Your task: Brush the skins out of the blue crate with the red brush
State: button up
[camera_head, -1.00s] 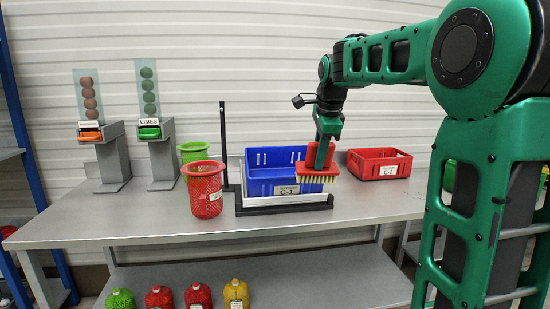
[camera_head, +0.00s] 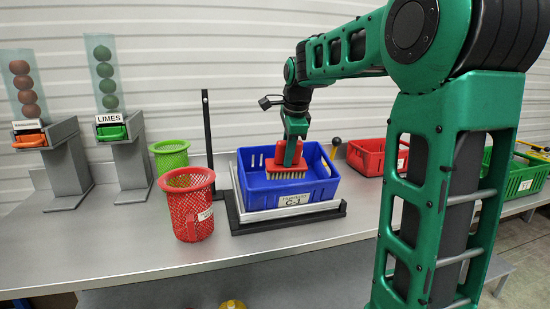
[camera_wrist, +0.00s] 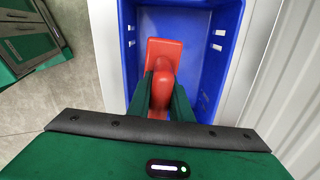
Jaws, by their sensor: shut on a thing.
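The blue crate (camera_head: 324,187), labelled C-1, sits on a black and silver stand on the table. My gripper (camera_head: 293,150) is shut on the brush's red handle. In the wrist view the brush (camera_wrist: 158,50) lies between my gripper's fingers (camera_wrist: 162,92), over the crate's interior, with the blue crate (camera_wrist: 222,45) walls on both sides. I see no skins; the part of the floor under the brush is hidden.
A red mesh basket (camera_head: 188,212) and a green one (camera_head: 170,154) stand left of the crate. A black post (camera_head: 208,140) rises beside it. A red crate (camera_head: 368,157) and a green crate (camera_head: 520,180) are to the right. Two dispensers stand at the left.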

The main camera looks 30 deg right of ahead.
aim_at(283, 179)
jog(key=shift+x, duration=3.9)
jog(key=shift+x, duration=0.9)
jog(key=shift+s, duration=0.1)
jog(key=shift+s+d, duration=0.25)
jog(key=shift+d, duration=0.5)
jog(key=shift+s+d, duration=0.25)
jog(key=shift+d, duration=0.5)
jog(key=shift+f, duration=0.1)
jog(key=shift+w+a+f, duration=0.1)
jog(key=shift+w+a, duration=0.15)
jog(key=shift+a, duration=0.6)
jog(key=shift+w+a+f, duration=0.15)
jog(key=shift+w+a, duration=0.15)
jog(key=shift+a, duration=0.6)
grip_shut()
